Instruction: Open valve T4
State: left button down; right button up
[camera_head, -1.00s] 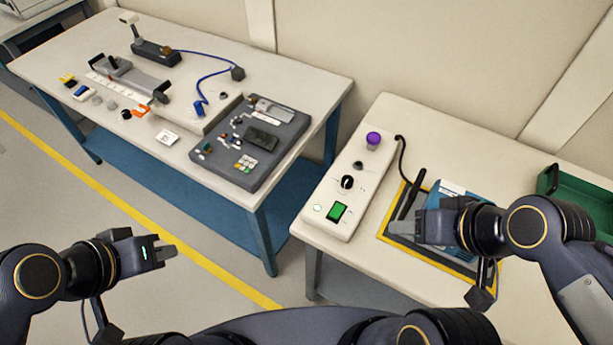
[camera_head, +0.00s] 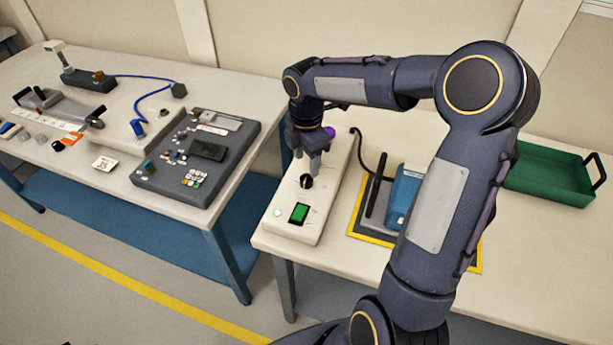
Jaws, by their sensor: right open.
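A white control box (camera_head: 331,186) lies on the right table. I can read no T4 label. My left gripper is out of view.
A blue device (camera_head: 403,193) with a black handle stands on a yellow-edged mat (camera_head: 357,226) right of the box. A green tray (camera_head: 545,177) is farther right. The left table holds a grey panel (camera_head: 165,187). A gap separates the tables.

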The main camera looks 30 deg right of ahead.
aim_at(307, 177)
notch_tip(307, 177, down, 6)
jog(key=shift+r, duration=0.1)
jog(key=c, duration=1)
